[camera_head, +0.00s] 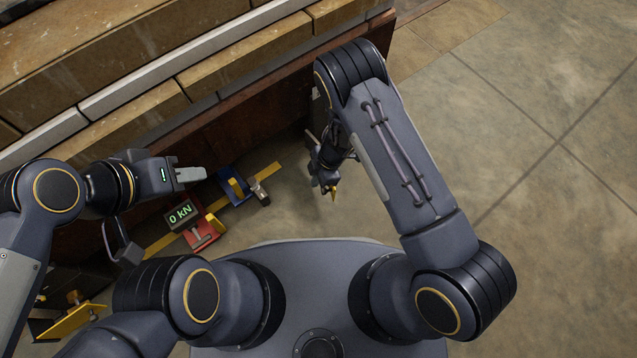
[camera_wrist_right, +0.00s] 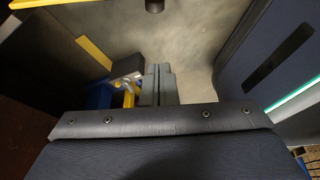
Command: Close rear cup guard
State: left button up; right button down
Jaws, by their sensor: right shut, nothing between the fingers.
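I cannot tell for sure which part is the rear cup guard. In the head view, a blue fixture with a yellow part (camera_head: 234,186) stands on the floor, beside a small metal-and-dark cylinder (camera_head: 261,193). My right gripper (camera_head: 313,138) hangs to the right of it, mostly hidden by its own wrist. In the right wrist view, my right gripper's grey fingers (camera_wrist_right: 160,82) are together and empty. Just left of them is a blue and yellow frame (camera_wrist_right: 107,93) with a dark grey block (camera_wrist_right: 127,67) on top. My left gripper (camera_head: 190,174) is above and left of the blue fixture; its opening is unclear.
A red fixture with a yellow part (camera_head: 203,234) and a display (camera_head: 182,214) reading 0 kN stands left of the blue one. A wooden-topped bench (camera_head: 130,105) lies behind. The floor (camera_head: 530,130) at right is clear.

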notch_tip(320, 180, down, 9)
jog(key=b, duration=0.6)
jog(key=shift+w+d, duration=0.15)
jog(key=shift+d, duration=0.3)
jog(key=shift+r, duration=0.1)
